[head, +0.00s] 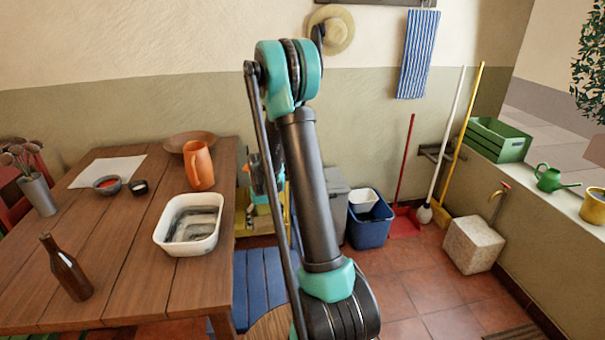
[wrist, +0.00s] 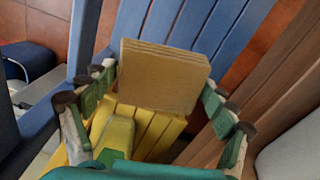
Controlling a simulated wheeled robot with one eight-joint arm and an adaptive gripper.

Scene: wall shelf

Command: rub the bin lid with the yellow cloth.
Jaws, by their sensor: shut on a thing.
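My gripper (wrist: 160,97) has its green fingers on both sides of a dull yellow, block-like piece with layered edges (wrist: 163,72), which looks like the folded yellow cloth. It is shut on this piece. In the head view my arm hides most of the gripper and the cloth cannot be made out. A grey bin (head: 337,209) stands against the wall, right of the table. Its lid (head: 335,180) is partly hidden behind my arm. In the wrist view the cloth is above yellow slats, apart from any bin lid I can identify.
The wooden table (head: 130,275) at left holds a white tub (head: 188,239), an orange jug (head: 199,166) and a brown bottle (head: 66,268). A blue chair (head: 262,285) stands beside it. A blue bin (head: 370,226) adjoins the grey bin.

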